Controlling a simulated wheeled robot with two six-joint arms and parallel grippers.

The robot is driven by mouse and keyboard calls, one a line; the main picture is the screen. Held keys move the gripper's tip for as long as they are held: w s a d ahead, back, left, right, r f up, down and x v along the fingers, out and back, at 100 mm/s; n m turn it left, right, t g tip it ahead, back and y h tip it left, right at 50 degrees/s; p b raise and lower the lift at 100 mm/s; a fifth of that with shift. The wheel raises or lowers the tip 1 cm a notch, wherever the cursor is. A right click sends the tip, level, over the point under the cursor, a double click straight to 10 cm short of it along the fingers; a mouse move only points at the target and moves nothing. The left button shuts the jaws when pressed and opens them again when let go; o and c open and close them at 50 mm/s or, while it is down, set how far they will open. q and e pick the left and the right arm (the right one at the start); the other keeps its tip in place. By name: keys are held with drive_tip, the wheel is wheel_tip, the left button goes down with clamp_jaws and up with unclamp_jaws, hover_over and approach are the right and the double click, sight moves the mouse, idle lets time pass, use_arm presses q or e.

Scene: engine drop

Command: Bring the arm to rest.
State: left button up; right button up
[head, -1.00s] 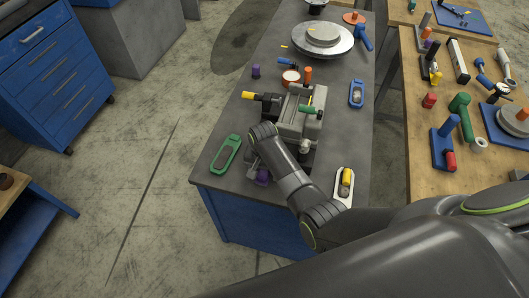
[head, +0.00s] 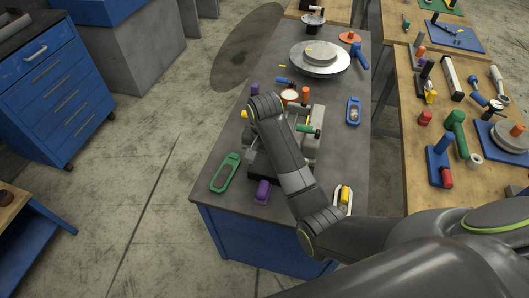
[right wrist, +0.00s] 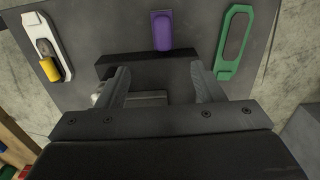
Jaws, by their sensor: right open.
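My right arm (head: 290,165) reaches in from the right over the blue workbench (head: 205,185). Its wrist hangs above the grey vise (head: 318,115) and hides part of it. The dark base of the vise (right wrist: 150,60) shows below and beyond the fingers. My left gripper is in neither view.
A blue tray (head: 353,108) lies right; a round turntable (head: 318,70) stands behind. A wooden table (head: 404,120) stands to the right.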

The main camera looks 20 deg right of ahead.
drive_tip(key=shift+r, duration=0.25)
drive_tip(key=shift+f, duration=0.1)
drive_tip(key=s+d+f+n+t, duration=0.1)
drive_tip(key=s+d+f, duration=0.4)
drive_tip(key=s, duration=0.2)
drive_tip(key=s+d+r+n+t+h, duration=0.1)
drive_tip(key=s+d+n, duration=0.3)
drive_tip(key=s, duration=0.7)
drive_tip(key=s+d+r+n+t+h, duration=0.1)
drive_tip(key=s+d+r+t, duration=0.1)
drive_tip(key=s+d, duration=0.65)
wheel_tip(320, 180, down, 28)
drive_tip(key=s+a+g+b, duration=0.1)
drive_tip(key=s+g+b, duration=0.1)
drive_tip(key=s+b, duration=0.15)
drive_tip(key=s+a+f+b, duration=0.1)
drive_tip(key=s+f+b, duration=0.1)
drive_tip(key=s+f, duration=0.5)
drive_tip(key=s+f+y+b, duration=0.1)
drive_tip(key=s+f, duration=0.6)
drive_tip(key=f, duration=0.5)
drive_tip(key=shift+s+a+f+g+b, duration=0.2)
drive_tip(key=shift+a+g+b, duration=0.15)
drive_tip(key=shift+a+g, duration=0.05)
